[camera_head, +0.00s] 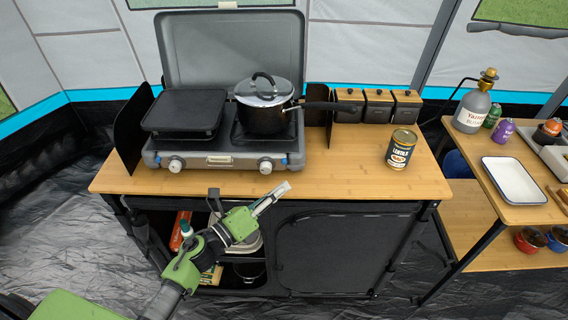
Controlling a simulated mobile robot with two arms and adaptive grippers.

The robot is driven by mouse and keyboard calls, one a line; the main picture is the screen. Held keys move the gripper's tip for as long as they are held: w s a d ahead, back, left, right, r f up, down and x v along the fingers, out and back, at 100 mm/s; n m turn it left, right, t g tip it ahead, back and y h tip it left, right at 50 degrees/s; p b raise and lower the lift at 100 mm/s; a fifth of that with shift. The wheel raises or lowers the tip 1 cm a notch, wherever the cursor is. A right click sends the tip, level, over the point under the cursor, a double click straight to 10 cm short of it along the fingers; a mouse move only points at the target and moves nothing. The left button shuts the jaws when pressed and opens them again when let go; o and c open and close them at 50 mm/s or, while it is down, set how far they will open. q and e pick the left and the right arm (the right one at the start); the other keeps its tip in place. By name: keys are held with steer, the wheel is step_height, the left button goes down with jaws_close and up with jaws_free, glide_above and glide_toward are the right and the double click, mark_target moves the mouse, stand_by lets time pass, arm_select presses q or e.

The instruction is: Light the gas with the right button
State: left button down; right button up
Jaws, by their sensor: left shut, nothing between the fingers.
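The grey two-burner gas stove (213,157) stands on the wooden counter with its lid raised. Its right button (266,166) is a round knob on the front panel below the pot, and its left button (176,165) is at the other end. A black pot with a lid (264,112) sits on the right burner. I see no flame; the pot hides most of that burner. My left gripper (284,188) is shut and empty, just in front of the counter edge, below the right button and apart from it. My right gripper is not in view.
A black griddle (184,111) covers the left burner. A labelled can (401,148) stands on the right of the counter (345,180), with bare wood between it and the stove. A side table holds a gas bottle (474,106) and a white tray (514,180). Open shelves lie below.

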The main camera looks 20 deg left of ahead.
mark_target(284, 161)
arm_select(q)
steer(key=w, duration=0.2)
steer(key=w+a+b, duration=0.1)
steer(key=w, duration=0.2)
steer(key=shift+a, duration=0.2)
steer(key=shift+w+a, duration=0.1)
steer(key=shift+w, duration=0.1)
stand_by(0.7)
stand_by(0.4)
steer(key=shift+w+a+b, duration=0.1)
steer(key=shift+w+b, duration=0.2)
steer(key=shift+w, duration=0.1)
steer(key=shift+w+a, duration=0.1)
steer(key=shift+w, duration=0.3)
stand_by(0.5)
steer(key=shift+s, duration=0.1)
steer(key=shift+s+d, duration=0.2)
steer(key=shift+s, duration=0.55)
